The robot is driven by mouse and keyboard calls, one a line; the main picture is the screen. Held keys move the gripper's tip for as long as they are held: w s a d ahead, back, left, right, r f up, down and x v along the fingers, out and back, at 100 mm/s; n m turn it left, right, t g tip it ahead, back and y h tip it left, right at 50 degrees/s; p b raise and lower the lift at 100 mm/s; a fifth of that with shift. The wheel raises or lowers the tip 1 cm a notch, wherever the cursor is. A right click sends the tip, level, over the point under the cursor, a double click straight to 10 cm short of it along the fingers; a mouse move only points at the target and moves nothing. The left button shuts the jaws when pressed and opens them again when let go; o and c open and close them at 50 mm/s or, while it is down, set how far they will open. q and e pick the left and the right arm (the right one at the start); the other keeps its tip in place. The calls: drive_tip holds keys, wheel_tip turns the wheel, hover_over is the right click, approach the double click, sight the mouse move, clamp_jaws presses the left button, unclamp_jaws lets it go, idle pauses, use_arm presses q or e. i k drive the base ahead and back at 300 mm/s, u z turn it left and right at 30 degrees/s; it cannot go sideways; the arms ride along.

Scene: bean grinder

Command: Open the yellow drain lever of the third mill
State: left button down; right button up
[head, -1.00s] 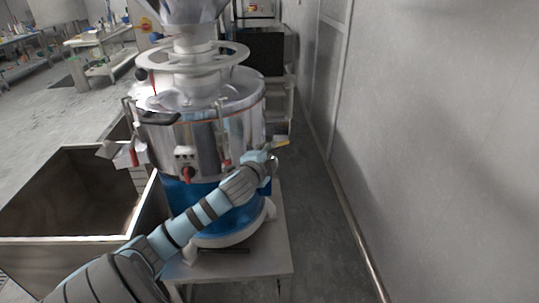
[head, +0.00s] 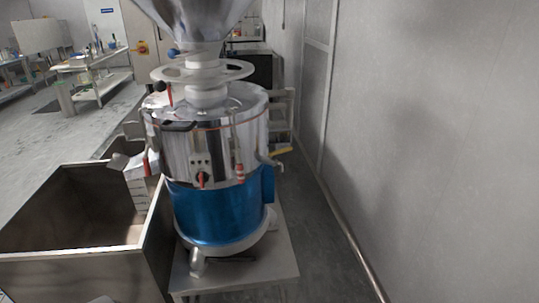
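The mill (head: 217,170) is a steel drum with a blue lower body and a hopper (head: 196,18) on top. It stands on a grey metal stand left of centre in the head view. The yellow drain lever (head: 281,151) sticks out to the right from a small metal drain outlet (head: 270,162) on the mill's right side. Whether it is open or closed I cannot tell.
An open steel bin (head: 78,215) stands left of the mill. The grey wall (head: 430,130) runs along the right, with a strip of clear floor (head: 310,220) between it and the stand (head: 235,268). Workbenches (head: 92,65) stand far back left.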

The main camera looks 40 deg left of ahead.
sight(271, 154)
drive_tip(key=k, duration=0.1)
drive_tip(key=u, duration=1.6)
drive_tip(key=i, duration=0.85)
drive_tip(key=z, duration=1.8)
